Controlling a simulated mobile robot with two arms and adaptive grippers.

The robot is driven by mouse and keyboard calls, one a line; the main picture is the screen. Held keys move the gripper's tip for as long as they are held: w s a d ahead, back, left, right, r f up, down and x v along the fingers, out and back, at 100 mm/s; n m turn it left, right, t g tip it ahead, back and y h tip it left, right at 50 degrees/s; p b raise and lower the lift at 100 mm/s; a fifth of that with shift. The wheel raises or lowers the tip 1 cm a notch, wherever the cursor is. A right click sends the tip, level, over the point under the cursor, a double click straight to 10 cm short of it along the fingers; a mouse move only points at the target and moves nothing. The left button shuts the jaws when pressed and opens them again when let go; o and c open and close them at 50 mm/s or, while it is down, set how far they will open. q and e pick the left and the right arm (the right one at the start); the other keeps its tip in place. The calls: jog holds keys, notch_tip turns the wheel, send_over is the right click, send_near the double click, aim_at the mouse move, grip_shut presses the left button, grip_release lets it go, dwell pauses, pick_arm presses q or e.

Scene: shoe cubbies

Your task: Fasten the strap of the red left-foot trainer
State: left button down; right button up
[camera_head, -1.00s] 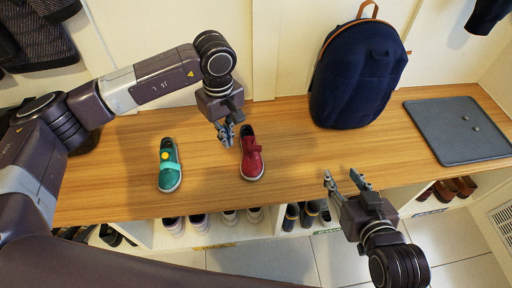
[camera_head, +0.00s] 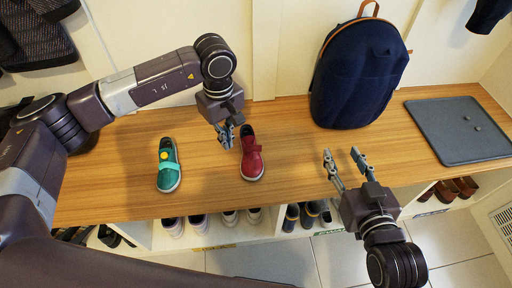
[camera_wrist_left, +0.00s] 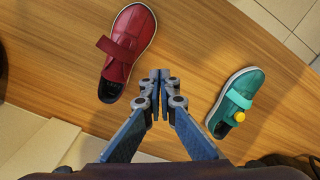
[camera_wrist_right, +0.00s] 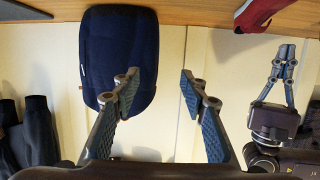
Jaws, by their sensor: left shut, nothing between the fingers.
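The red trainer (camera_head: 252,160) stands on the wooden bench, toe toward the front edge. It also shows in the left wrist view (camera_wrist_left: 121,67), where its strap (camera_wrist_left: 118,48) lies across the upper with one end sticking out past the shoe's left side. My left gripper (camera_head: 227,143) is shut and empty, just left of the trainer's heel opening and apart from it in the left wrist view (camera_wrist_left: 160,75). My right gripper (camera_head: 342,156) is open and empty over the bench's front edge, right of the trainer; its spread fingers show in the right wrist view (camera_wrist_right: 157,82).
A teal shoe (camera_head: 168,168) with a yellow round piece stands left on the bench (camera_head: 210,180). A navy backpack (camera_head: 358,75) leans at the back wall. Shoes fill cubbies below.

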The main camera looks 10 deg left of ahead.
aim_at(257, 146)
pick_arm(q)
jog(key=shift+f+b, duration=0.95)
jog(key=shift+f, duration=0.55)
jog(key=shift+w+d+b, duration=0.25)
jog(key=shift+d+b, duration=0.05)
jog(key=shift+d, duration=0.45)
jog(key=shift+w+d+b, duration=0.25)
jog(key=shift+d+b, duration=0.05)
jog(key=shift+d, duration=0.45)
jog(key=shift+w+d+b, duration=0.15)
jog(key=shift+w+d, duration=0.05)
jog(key=shift+d, duration=0.5)
jog(key=shift+w+d+b, duration=0.2)
jog(key=shift+w+d, duration=0.05)
jog(key=shift+d, duration=0.4)
jog(key=shift+w+d+b, duration=0.15)
jog(key=shift+w+d, duration=0.05)
jog(key=shift+d, duration=0.5)
jog(key=shift+w+d, duration=0.15)
jog(key=shift+d, duration=0.25)
pick_arm(e)
jog(key=s+r+t+y, duration=0.2)
jog(key=r+t, duration=0.3)
jog(key=r, duration=0.5)
jog(key=s+a+r+t+y, duration=0.1)
jog(key=s+r+t+y, duration=0.1)
jog(key=r+t, duration=0.4)
jog(key=shift+s+a+r, duration=0.25)
jog(key=shift+s+r, duration=0.05)
jog(key=shift+r, duration=2.25)
